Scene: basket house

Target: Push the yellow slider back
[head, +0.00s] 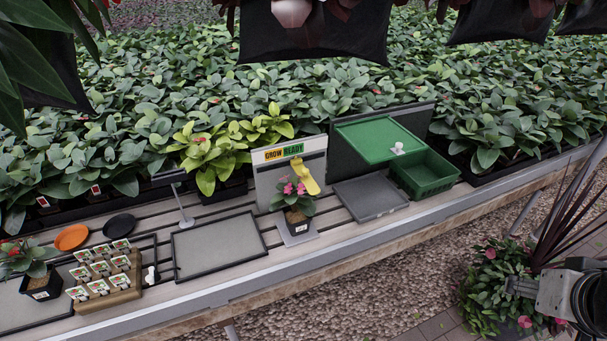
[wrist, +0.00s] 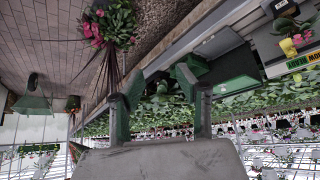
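The yellow slider (head: 306,179) is mounted upright on the front of a pale panel with a "GROW READY" sign (head: 284,152), near the middle of the bench. A potted pink-flowered plant (head: 297,210) stands just in front of it and overlaps its lower left side. The slider also shows at the right edge of the wrist view (wrist: 289,47), small and upside down. My gripper (head: 522,287) is at the far right, beyond the bench's front edge and well away from the slider. In the wrist view its two fingers (wrist: 155,90) are apart with nothing between them.
A leafy plant (head: 500,285) is close to my gripper.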

